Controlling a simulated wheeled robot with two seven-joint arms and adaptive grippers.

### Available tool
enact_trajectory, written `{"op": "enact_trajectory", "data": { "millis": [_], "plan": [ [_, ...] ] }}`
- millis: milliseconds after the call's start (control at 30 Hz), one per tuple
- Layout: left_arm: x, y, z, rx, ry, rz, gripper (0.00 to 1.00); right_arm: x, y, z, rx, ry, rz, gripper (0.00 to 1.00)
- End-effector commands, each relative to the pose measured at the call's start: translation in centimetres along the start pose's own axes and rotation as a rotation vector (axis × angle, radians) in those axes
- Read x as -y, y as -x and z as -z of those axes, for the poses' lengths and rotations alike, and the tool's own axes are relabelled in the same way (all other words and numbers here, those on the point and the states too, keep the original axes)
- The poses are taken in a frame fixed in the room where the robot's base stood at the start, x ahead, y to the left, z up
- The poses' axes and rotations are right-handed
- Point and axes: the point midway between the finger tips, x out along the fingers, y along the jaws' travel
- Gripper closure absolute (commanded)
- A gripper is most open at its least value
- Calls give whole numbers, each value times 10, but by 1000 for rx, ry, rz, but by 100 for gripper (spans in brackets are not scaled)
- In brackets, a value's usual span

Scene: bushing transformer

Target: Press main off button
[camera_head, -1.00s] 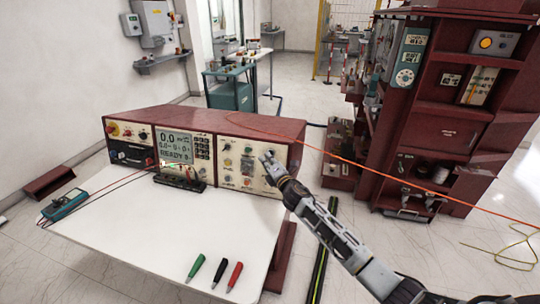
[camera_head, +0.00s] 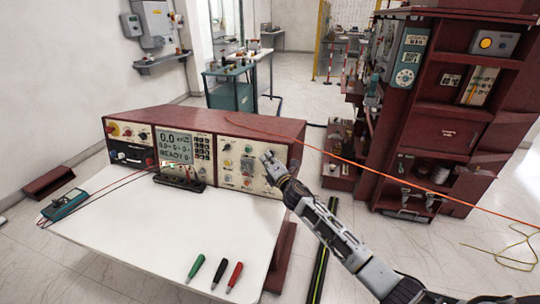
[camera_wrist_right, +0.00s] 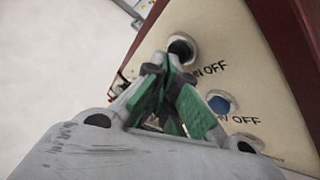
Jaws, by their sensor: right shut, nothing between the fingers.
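The control panel (camera_head: 238,163) is the cream right section of a dark red console. My right gripper (camera_head: 267,157) is at the right part of this panel, with its arm coming in from the lower right. In the right wrist view the closed, empty gripper (camera_wrist_right: 166,64) has its fingertips right at a dark round button (camera_wrist_right: 181,48) in a pale ring. Beside that button is a partly hidden label ending in "OFF". I cannot tell whether the fingertips touch or press the button. A blue button (camera_wrist_right: 219,104) with another "OFF" label sits lower. My left gripper is not in view.
A dark red cabinet (camera_head: 440,130) stands at the right. An orange cable (camera_head: 380,174) runs from the console top to the right.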

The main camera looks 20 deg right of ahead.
Motion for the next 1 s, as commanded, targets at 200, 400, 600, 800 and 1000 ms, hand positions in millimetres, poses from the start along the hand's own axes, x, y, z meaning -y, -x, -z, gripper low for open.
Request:
{"op": "enact_trajectory", "data": {
  "millis": [200,400,600,800,1000],
  "plan": [
    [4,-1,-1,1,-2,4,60,1,-1,-1,0,0,0,100],
    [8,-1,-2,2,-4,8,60,2,-2,-2,0,0,0,100],
    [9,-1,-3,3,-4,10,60,2,-3,-3,1,0,0,100],
    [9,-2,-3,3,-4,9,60,3,-4,-3,1,0,1,100],
    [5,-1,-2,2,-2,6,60,3,-3,-3,1,0,1,100]
  ]
}}
